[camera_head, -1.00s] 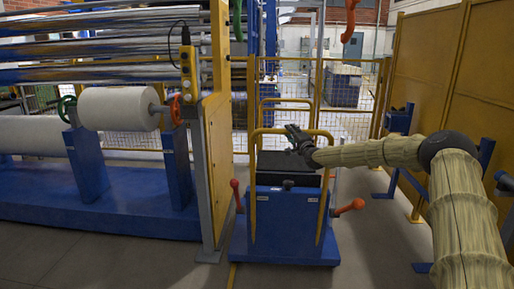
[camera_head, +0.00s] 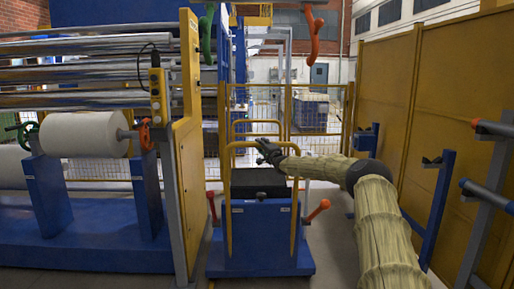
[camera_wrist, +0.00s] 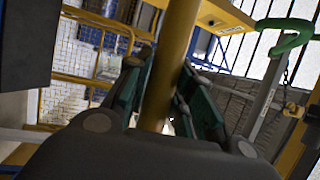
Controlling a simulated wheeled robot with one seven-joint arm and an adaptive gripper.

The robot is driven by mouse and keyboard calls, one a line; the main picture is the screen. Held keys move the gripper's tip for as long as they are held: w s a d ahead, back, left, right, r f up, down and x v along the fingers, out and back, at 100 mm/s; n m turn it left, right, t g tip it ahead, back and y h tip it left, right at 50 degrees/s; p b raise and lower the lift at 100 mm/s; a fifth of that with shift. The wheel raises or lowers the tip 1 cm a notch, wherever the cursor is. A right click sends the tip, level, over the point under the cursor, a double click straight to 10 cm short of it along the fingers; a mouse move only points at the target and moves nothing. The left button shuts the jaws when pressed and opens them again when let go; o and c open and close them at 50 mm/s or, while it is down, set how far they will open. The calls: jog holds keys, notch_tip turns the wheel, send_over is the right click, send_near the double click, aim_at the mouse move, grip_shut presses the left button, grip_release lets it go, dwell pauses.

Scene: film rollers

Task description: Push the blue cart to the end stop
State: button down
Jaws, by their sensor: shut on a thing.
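The blue cart (camera_head: 262,235) stands upright on the floor in the middle of the head view, with a black top, yellow handle rails and red-orange levers at its sides. My gripper (camera_head: 268,152) is at the cart's upper yellow rail (camera_head: 240,146). In the wrist view, my gripper (camera_wrist: 158,115) has its green-padded fingers on either side of a yellow bar (camera_wrist: 172,60), shut on it. I cannot make out an end stop in these frames.
A machine with a white roll (camera_head: 85,135) on a blue base (camera_head: 90,245) and a yellow side panel (camera_head: 190,170) stands close on the left. A yellow wall (camera_head: 380,110) and blue posts (camera_head: 437,200) line the right. A yellow mesh fence (camera_head: 318,120) stands behind the cart.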

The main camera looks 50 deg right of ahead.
jog(key=shift+s+d+f, duration=0.1)
jog(key=shift+f, duration=0.1)
jog(key=c, duration=1.5)
grip_release()
jog(key=o, duration=0.3)
jog(key=shift+d+f, duration=0.2)
jog(key=shift+d, duration=0.05)
